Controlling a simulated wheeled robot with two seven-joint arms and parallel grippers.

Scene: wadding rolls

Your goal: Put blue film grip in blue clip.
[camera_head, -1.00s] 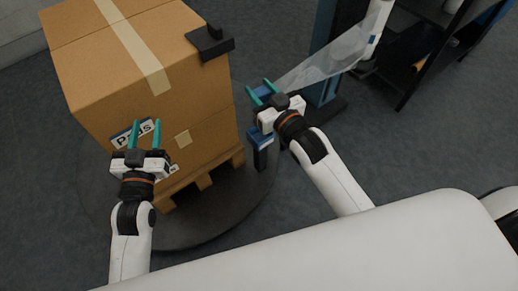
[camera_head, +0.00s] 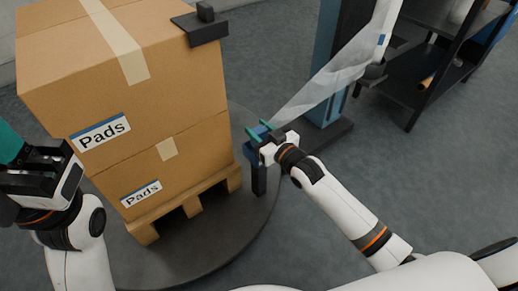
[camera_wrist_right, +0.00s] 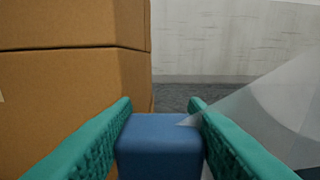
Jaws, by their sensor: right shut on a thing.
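My right gripper (camera_head: 260,131) is shut on the blue film grip (camera_wrist_right: 160,147), a blue block between its teal fingers in the right wrist view. Clear film (camera_head: 325,83) runs from the grip up to the wrapping machine. The blue clip (camera_head: 251,153) stands on a dark post at the turntable, just below my right gripper in the head view. The gripper partly covers it, and I cannot tell whether the grip touches it. My left gripper (camera_head: 12,145) is at the left edge, partly cut off, so its opening does not show.
Stacked cardboard boxes (camera_head: 165,95) marked Pads stand on a wooden pallet (camera_head: 190,204) on the round dark turntable (camera_head: 205,255), left of my right gripper. A black corner piece (camera_head: 203,29) sits on top. The blue wrapper column (camera_head: 330,60) and a dark shelf (camera_head: 432,75) stand right.

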